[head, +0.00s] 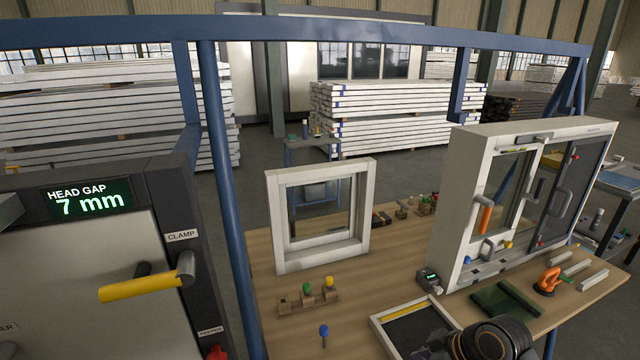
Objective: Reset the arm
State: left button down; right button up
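No left gripper shows in the head view, and I see no clear gripper fingers on the right either. A dark, ringed round shape (490,340) is cut off by the bottom edge at the right. I cannot tell whether it is a coil on the bench or a part of my arm. At the left stands a machine (80,240) whose green display (90,199) reads "HEAD GAP 7 mm". Its clamp lever (148,286), with a yellow grip, sticks out roughly level below the "CLAMP" label.
A wooden bench (380,295) carries a small white window frame (276,225), a larger sash unit (463,200), a block with coloured-handled tools (308,298), a shallow tray (374,318) and an orange suction tool (548,281). A blue post (222,180) stands between machine and bench.

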jog(key=s+d+f+m+h, duration=0.2)
jog(key=s+f+m+h, duration=0.45)
jog(key=s, duration=0.65)
jog(key=s+d+f+m+g, duration=0.1)
jog(key=d+f, duration=0.1)
jog(key=f, duration=1.1)
jog(key=s+d+f+m+g, duration=0.1)
jog(key=d+f, duration=0.1)
jog(key=f, duration=1)
pick_arm(q)
jog(key=shift+w+a, duration=0.6)
jog(key=shift+w, duration=0.35)
pick_arm(e)
jog(key=s+f+y, duration=0.1)
jog(key=s+f, duration=1.7)
jog(key=s, duration=0.1)
jog(key=shift+s+d+g, duration=0.25)
jog(key=shift+d+g, duration=0.15)
jog(key=shift+m, duration=0.25)
